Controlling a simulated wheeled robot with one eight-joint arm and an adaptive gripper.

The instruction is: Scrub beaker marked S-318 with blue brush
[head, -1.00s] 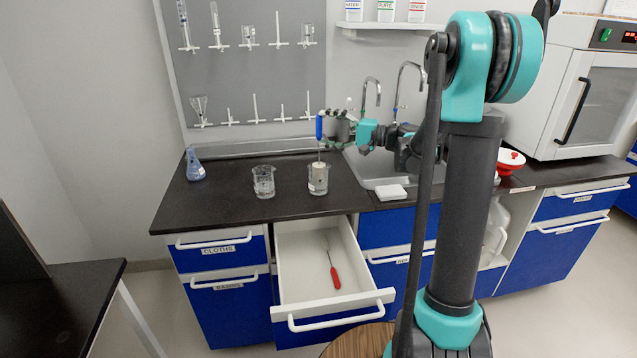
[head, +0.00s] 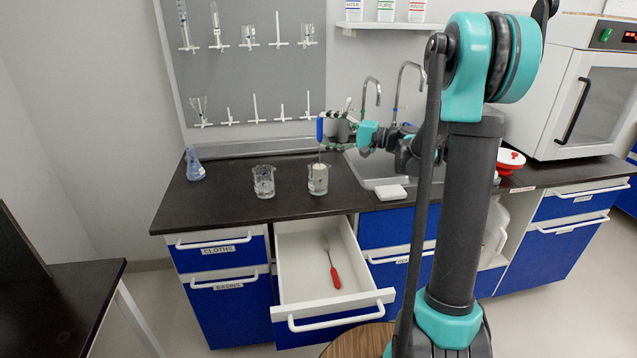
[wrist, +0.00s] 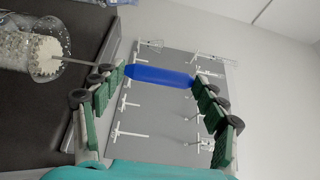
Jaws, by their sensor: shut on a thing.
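My gripper (head: 333,127) is shut on the blue handle of the brush (head: 320,128). In the wrist view the blue brush handle (wrist: 160,75) lies between the two finger pads of my gripper (wrist: 162,80). The brush's thin shaft runs down to a pale bristle head inside a glass beaker (head: 318,188) on the counter. In the wrist view the bristle head (wrist: 48,50) is inside this beaker (wrist: 40,70). A second beaker (head: 263,191) stands to the left. No marking is legible on either beaker.
A blue-tinted flask (head: 195,170) stands at the counter's left end. The sink (head: 372,172) and taps are right of the beakers, with a white block (head: 391,193) in front. An open drawer (head: 290,258) holds a red-handled brush (head: 334,275). A pegboard (head: 250,80) is behind.

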